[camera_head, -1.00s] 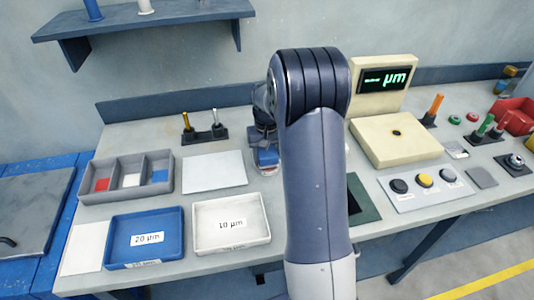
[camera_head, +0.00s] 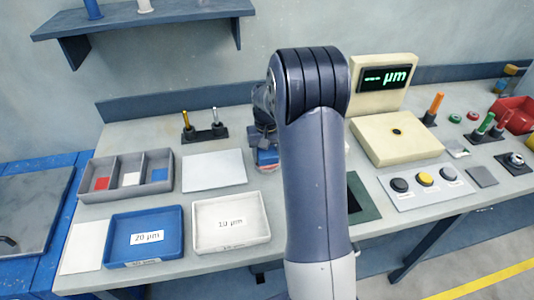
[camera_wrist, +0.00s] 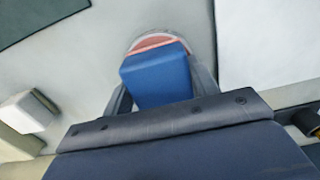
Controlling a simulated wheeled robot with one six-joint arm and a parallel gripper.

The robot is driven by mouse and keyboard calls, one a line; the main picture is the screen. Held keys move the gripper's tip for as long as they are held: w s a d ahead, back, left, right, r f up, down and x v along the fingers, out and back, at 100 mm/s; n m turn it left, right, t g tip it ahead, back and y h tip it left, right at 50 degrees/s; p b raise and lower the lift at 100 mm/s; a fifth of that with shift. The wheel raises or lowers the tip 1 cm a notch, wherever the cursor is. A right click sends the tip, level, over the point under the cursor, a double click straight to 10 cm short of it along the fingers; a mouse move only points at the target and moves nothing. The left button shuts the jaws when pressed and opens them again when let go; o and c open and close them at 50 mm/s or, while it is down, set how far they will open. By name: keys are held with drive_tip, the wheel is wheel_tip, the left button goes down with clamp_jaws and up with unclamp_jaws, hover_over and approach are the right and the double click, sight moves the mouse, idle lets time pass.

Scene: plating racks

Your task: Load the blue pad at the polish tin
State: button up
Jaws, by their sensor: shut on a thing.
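My gripper (camera_wrist: 160,72) is shut on a blue pad (camera_wrist: 155,76), a block seen between its two fingers in the wrist view. The polish tin (camera_wrist: 150,42), round with a pale rim and reddish contents, shows just past the far edge of the pad. The pad is over or against the tin; whether they touch I cannot tell. In the head view my gripper (camera_head: 266,146) is low over the bench, left of my arm, which hides part of it. A bit of blue and red shows there, too small to separate clearly.
A grey three-part rack (camera_head: 88,190) holds red, white and blue pieces. Near it are a blue tray (camera_head: 120,225), a white tray (camera_head: 203,212), a pale plate (camera_head: 214,170) and a peg stand (camera_head: 205,136). A cream gauge (camera_head: 398,150) and a button panel (camera_head: 427,199) are at right.

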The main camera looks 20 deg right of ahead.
idle(0.4)
drive_tip(key=shift+r+p, duration=2.6)
drive_tip(key=shift+r, duration=0.9)
drive_tip(key=shift+f, duration=0.1)
